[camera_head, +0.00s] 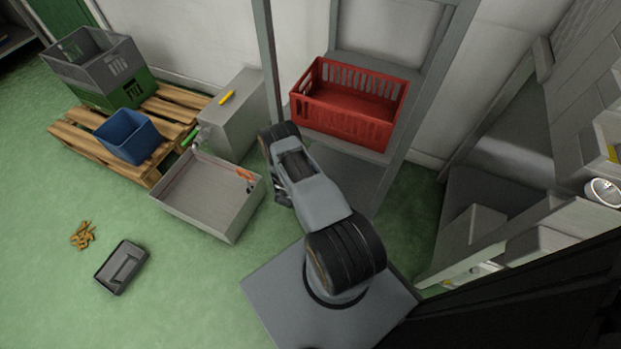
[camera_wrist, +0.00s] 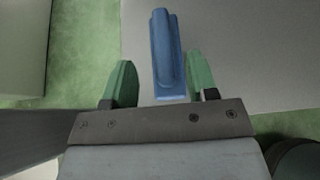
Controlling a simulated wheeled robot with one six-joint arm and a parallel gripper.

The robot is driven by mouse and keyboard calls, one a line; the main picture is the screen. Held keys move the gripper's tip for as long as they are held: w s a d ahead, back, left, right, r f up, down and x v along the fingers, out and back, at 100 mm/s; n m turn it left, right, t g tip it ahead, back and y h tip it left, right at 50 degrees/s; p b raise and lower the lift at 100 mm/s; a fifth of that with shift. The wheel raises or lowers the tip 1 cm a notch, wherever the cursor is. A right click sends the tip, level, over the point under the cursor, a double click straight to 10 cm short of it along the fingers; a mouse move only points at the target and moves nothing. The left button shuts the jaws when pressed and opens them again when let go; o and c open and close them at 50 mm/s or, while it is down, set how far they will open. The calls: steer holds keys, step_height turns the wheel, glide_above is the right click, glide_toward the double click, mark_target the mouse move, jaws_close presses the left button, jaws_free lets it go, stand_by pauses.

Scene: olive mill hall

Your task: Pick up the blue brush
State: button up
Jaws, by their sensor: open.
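The blue brush (camera_wrist: 167,55) shows in the wrist view as a long blue piece with a raised ridge, over a plain grey surface (camera_wrist: 245,60). My gripper (camera_wrist: 160,82) is open, with one green finger on each side of the brush's near end. A gap shows between the brush and each finger. The brush points away from the gripper and leans slightly left at its far end. I cannot make out the brush or the gripper fingers for certain in the head view, where my arm covers part of the scene.
A grey open tray (camera_head: 197,222) with small orange items stands left of my arm. A red crate (camera_head: 345,127) sits on a shelf behind it. A blue bin (camera_head: 128,137) stands on a wooden pallet (camera_head: 75,147). A dark tray (camera_head: 121,267) lies on open green floor.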

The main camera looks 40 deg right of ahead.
steer(key=b+x, duration=0.1)
steer(key=x, duration=0.2)
steer(key=shift+d+f+b, duration=0.25)
steer(key=shift+d+b, duration=0.05)
steer(key=shift+b, duration=0.05)
steer(key=shift+w+d+f, duration=0.25)
steer(key=shift+w+d, duration=0.05)
steer(key=shift+d, duration=0.25)
jaws_close()
